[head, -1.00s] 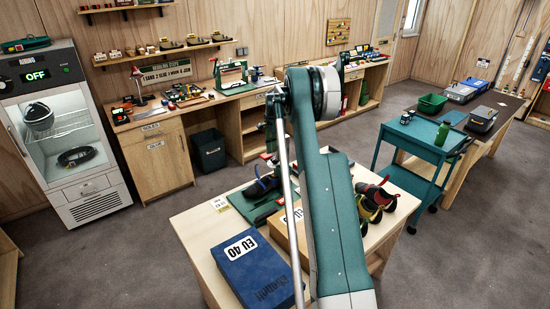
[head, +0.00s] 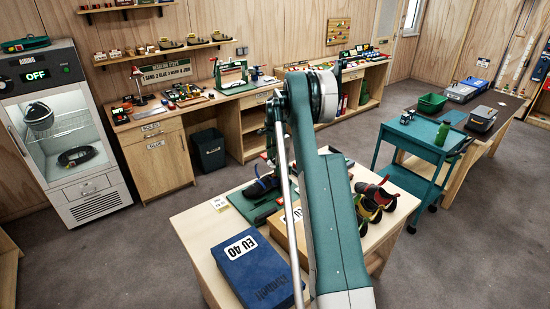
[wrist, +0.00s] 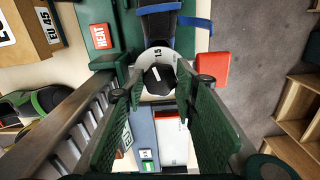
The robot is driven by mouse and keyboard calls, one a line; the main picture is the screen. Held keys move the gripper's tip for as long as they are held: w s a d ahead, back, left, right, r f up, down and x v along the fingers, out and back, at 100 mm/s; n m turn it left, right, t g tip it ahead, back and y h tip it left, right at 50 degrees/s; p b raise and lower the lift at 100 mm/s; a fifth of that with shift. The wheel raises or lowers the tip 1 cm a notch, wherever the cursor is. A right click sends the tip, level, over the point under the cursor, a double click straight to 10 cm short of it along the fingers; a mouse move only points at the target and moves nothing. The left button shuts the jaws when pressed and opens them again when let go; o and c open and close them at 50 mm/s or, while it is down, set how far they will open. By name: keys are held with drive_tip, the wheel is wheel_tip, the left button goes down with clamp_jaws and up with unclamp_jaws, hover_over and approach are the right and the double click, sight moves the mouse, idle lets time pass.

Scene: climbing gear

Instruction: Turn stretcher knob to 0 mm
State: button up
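In the wrist view, the stretcher knob (wrist: 158,77) is black with a white pointer mark. It sits on a round white dial (wrist: 145,56) whose one readable mark looks like 1.5; I cannot read a 0 mark. My gripper (wrist: 170,90) is open, with its two green ribbed fingers on either side of the dial. I cannot tell whether either finger touches the knob. A dark shoe (wrist: 158,28) with a blue strap lies just beyond the dial. In the head view, a shoe on the stretcher (head: 262,186) shows on the near table; my arm hides the knob.
A red HEAT button (wrist: 100,36) is left of the dial, and a red block (wrist: 212,70) is right of it. The near table also bears a blue EU 40 box (head: 250,272) and a pair of colourful shoes (head: 374,200). A teal cart (head: 410,150) stands to the right.

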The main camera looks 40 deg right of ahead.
drive_tip(key=shift+n+b, duration=1)
drive_tip(key=shift+n, duration=0.5)
drive_tip(key=o, duration=0.6)
drive_tip(key=shift+r, duration=0.15)
drive_tip(key=shift+r, duration=5.85)
